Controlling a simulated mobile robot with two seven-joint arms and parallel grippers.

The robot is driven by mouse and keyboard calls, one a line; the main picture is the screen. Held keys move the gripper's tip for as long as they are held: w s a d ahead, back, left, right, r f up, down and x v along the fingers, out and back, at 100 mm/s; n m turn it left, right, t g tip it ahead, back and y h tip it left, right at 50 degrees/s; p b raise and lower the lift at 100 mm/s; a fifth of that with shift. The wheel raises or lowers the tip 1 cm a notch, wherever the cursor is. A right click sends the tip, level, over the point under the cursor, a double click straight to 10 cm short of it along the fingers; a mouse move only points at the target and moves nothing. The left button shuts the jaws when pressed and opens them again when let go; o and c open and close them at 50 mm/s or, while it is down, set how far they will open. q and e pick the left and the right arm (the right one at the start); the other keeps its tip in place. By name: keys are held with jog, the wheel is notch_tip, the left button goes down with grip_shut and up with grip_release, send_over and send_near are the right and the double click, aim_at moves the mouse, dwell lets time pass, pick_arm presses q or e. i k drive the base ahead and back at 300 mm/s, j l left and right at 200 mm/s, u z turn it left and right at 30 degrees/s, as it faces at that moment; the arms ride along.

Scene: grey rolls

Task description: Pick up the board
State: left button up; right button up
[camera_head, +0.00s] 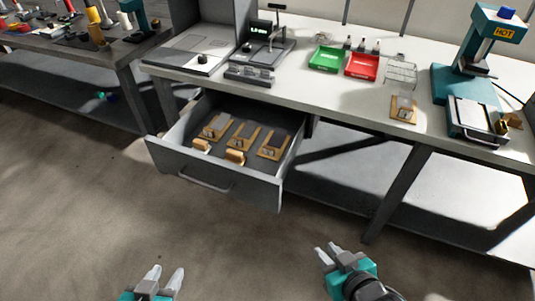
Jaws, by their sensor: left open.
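Three tan boards with dark grey tops lie in a row in the open drawer: a left one (216,126), a middle one (244,135) and a right one (274,145). Another tan board (403,109) with a grey piece on it lies on the workbench. I cannot tell which one the task means. My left gripper (168,272) is open and empty at the bottom of the view, in front of the drawer. My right gripper (327,252) is open and empty, lower right of the drawer. Both are well apart from every board.
The grey drawer (225,188) sticks out from under the white workbench (330,82). On the bench stand a green tray (326,58), a red tray (361,66), a wire rack (400,73) and a teal press (470,75). The floor before the drawer is clear.

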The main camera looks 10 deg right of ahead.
aim_at(244, 133)
jog(key=i+j+z, duration=0.2)
jog(key=j, duration=0.2)
jog(key=i+j+z, duration=0.2)
jog(key=j, duration=0.2)
jog(key=i+j+z, duration=0.2)
jog(key=j, duration=0.2)
jog(key=j+z, duration=0.2)
jog(key=j, duration=0.25)
